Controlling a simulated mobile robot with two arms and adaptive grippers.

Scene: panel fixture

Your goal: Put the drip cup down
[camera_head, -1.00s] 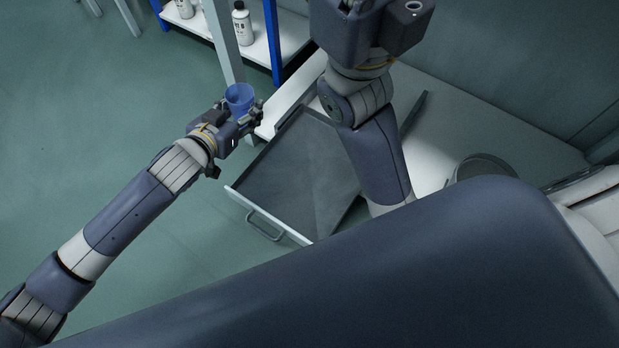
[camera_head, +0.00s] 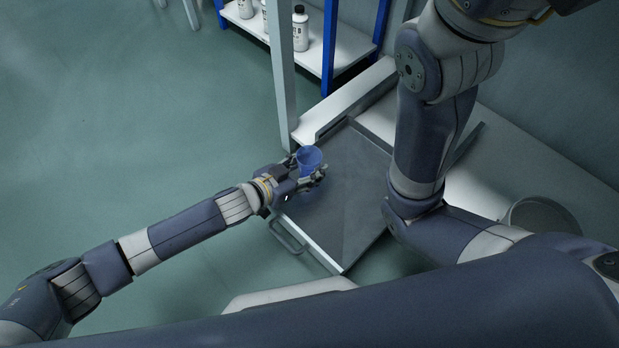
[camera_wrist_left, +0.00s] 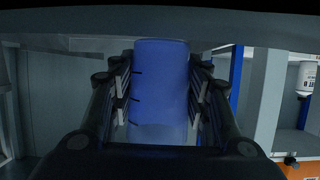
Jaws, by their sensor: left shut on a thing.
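The drip cup is a blue, slightly see-through cup (camera_head: 308,157), upright in the head view over the left edge of the grey drawer-like tray (camera_head: 345,190). My left gripper (camera_head: 312,178) is shut on the cup, with its fingers on either side. In the left wrist view the cup (camera_wrist_left: 160,85) stands between the two finger pads (camera_wrist_left: 160,100). Whether the cup's base touches the tray I cannot tell. The right arm shows at the upper right, but its gripper is out of frame.
A handle (camera_head: 287,237) sticks out from the tray's front edge. A grey post (camera_head: 282,70) stands just behind the cup. A blue-framed shelf (camera_head: 330,50) holds white bottles (camera_head: 300,28) at the back. A round container (camera_head: 540,215) stands at the right. Most of the tray is bare.

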